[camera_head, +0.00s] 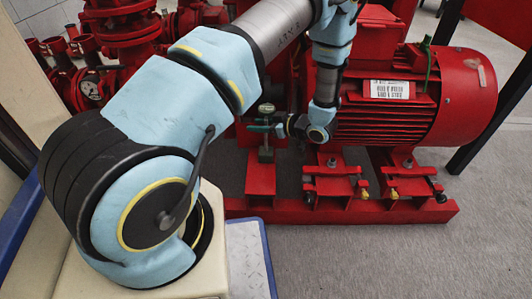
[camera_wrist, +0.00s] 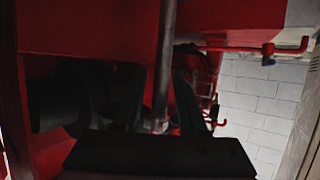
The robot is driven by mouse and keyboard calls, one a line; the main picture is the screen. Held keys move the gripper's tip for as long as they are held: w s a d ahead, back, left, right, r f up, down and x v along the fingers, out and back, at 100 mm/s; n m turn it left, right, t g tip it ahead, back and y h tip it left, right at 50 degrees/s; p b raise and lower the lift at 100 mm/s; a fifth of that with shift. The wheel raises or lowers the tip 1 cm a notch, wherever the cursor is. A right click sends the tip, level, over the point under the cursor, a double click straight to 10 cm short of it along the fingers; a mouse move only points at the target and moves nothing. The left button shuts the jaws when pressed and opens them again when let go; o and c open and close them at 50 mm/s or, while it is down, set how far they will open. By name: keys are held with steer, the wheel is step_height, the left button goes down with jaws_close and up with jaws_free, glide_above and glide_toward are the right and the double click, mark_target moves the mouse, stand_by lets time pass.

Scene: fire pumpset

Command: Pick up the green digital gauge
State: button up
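In the head view my gripper (camera_head: 264,128) reaches left from the end of my arm, at a short red post in front of the pump set. A small rounded grey-green object, which may be the green digital gauge (camera_head: 266,108), sits on top of this post, just above the fingers. Its face cannot be made out. In the wrist view my dark gripper fingers (camera_wrist: 162,110) stand apart, with a grey vertical rod (camera_wrist: 165,60) showing between them. The view is dark, and I cannot tell whether either finger touches the rod. No green gauge is clear there.
A red motor (camera_head: 440,95) with a white label stands right of my gripper, on a red base frame (camera_head: 340,208). Red pipes and valves (camera_head: 118,35) are at the back left. Grey floor (camera_head: 390,265) is clear in front. The wrist view shows a white brick wall (camera_wrist: 255,105).

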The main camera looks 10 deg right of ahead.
jaws_close()
stand_by(1.1)
